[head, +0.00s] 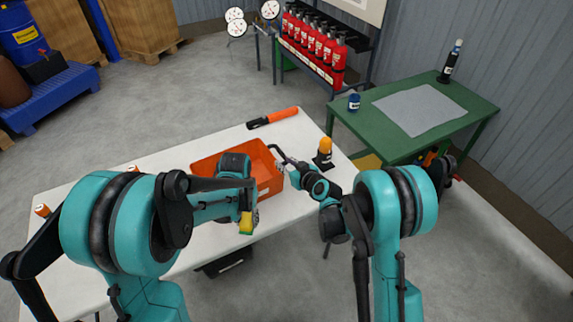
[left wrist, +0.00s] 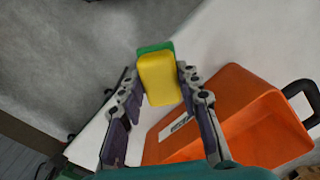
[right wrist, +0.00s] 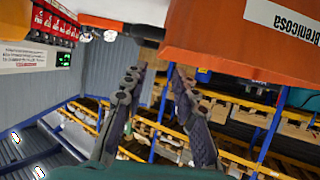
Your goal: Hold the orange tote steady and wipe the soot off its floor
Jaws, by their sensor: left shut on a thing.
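The orange tote (head: 205,165) stands on the white table, its inner floor mostly hidden by my left arm; I cannot make out soot. It also shows in the left wrist view (left wrist: 225,110), with a black handle (left wrist: 302,98). My left gripper (left wrist: 158,72) is shut on a yellow-and-green sponge (left wrist: 158,82), held outside the tote by its near side. The sponge shows in the head view (head: 246,224). My right gripper (right wrist: 154,72) is open and empty beside the tote's right end, near the black handle (head: 277,151). The tote's labelled wall (right wrist: 230,40) fills the upper right wrist view.
The white table (head: 80,205) also bears an orange-and-black tool (head: 273,118), an orange-topped black item (head: 324,152) and small orange-topped pieces (head: 42,210) at left. A green table (head: 460,125) stands at right, with a blue can (head: 354,101). Red extinguishers (head: 315,42) stand behind.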

